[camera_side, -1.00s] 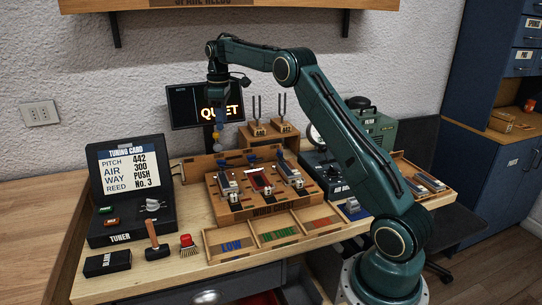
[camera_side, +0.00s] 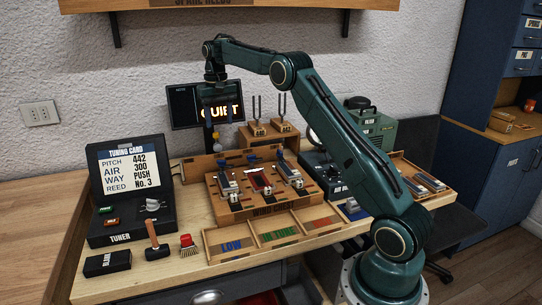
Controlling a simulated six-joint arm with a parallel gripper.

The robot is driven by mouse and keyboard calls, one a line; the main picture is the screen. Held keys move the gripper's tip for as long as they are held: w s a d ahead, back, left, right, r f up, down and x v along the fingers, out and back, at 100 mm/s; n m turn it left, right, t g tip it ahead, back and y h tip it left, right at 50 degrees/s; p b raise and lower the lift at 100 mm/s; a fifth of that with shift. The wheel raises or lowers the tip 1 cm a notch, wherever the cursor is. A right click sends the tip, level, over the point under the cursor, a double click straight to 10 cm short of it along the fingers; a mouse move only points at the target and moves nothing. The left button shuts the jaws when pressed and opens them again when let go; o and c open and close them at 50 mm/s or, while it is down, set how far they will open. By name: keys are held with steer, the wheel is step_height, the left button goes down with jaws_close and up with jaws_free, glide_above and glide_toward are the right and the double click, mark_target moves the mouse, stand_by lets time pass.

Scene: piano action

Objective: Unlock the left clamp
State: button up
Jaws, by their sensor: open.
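The wooden wind chest (camera_side: 272,203) stands in the middle of the bench with several reed blocks in a row, one of them red. What looks like the left clamp (camera_side: 226,183) is at the left block, with a blue top and pale metal parts; whether it is locked is too small to tell. My gripper (camera_side: 214,126) points down above and behind the left end of the chest, in front of the display. It is open and touches nothing I can make out. Its fingertips are small and dark against the screen.
The dark display reading QUIET (camera_side: 181,106) stands behind the chest. Two tuning forks (camera_side: 257,116) stand on wooden blocks at the back. The tuner (camera_side: 128,190) is at the left, with a hammer (camera_side: 155,240) and a red brush (camera_side: 188,246) in front. A labelled tray (camera_side: 238,261) lies before the chest.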

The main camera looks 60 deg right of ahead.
steer(key=m, duration=0.6)
steer(key=shift+w+a+m, duration=0.1)
steer(key=shift+w+m, duration=0.1)
steer(key=shift+m, duration=0.2)
steer(key=shift+f, duration=0.15)
steer(key=shift+f, duration=6.8)
steer(key=shift+c, duration=0.4)
steer(key=c, duration=0.9)
